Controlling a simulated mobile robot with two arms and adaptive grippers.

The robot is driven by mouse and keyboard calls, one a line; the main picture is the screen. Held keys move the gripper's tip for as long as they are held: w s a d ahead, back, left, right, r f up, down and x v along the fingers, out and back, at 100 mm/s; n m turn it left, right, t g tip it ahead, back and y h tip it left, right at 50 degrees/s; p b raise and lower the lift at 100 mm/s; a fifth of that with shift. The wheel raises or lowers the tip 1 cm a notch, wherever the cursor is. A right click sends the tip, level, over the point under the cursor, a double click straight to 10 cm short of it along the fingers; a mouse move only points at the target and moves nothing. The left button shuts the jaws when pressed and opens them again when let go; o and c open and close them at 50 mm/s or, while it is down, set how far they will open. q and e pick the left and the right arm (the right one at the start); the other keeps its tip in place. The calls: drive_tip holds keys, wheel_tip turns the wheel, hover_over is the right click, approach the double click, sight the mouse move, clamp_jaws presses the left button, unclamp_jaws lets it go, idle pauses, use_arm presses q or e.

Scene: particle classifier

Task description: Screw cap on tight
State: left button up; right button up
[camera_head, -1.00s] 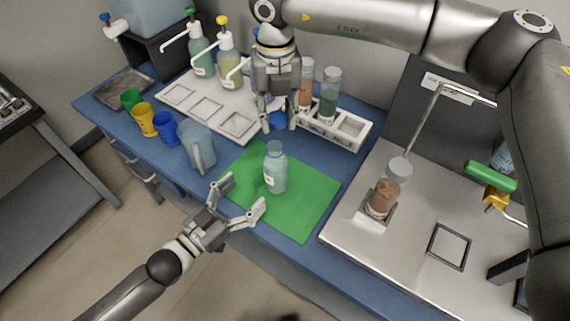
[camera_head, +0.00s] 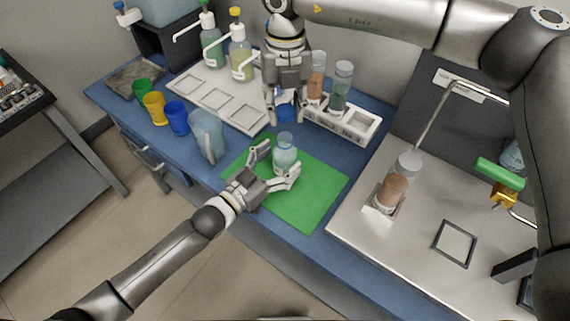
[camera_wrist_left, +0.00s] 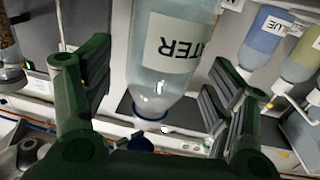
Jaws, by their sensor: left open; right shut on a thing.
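A clear bottle (camera_head: 285,158) stands upright and uncapped on the green mat (camera_head: 318,196). In the left wrist view the bottle (camera_wrist_left: 165,60) carries a WATER label and appears upside down between the fingers. My left gripper (camera_head: 272,163) is open, its two fingers on either side of the bottle; contact cannot be told in the head view. In the left wrist view gaps show between the bottle and the fingers. My right gripper (camera_head: 285,110) is shut on a blue cap (camera_head: 286,113), held above and slightly behind the bottle's mouth.
A white rack (camera_head: 352,128) with filled jars stands behind the mat. A blue pitcher (camera_head: 207,135) and several coloured cups line the left. Pump bottles (camera_head: 240,55) stand at the back. A steel platform (camera_head: 350,235) with a brown-filled jar (camera_head: 395,185) is at right.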

use_arm(q)
drive_tip(key=shift+x, duration=0.9)
drive_tip(key=c, duration=1.5)
drive_tip(key=shift+c, duration=0.2)
use_arm(e)
hover_over(285, 142)
drive_tip(key=shift+f, duration=2.5)
drive_tip(key=shift+f, duration=0.85)
drive_tip(key=shift+f, duration=0.55)
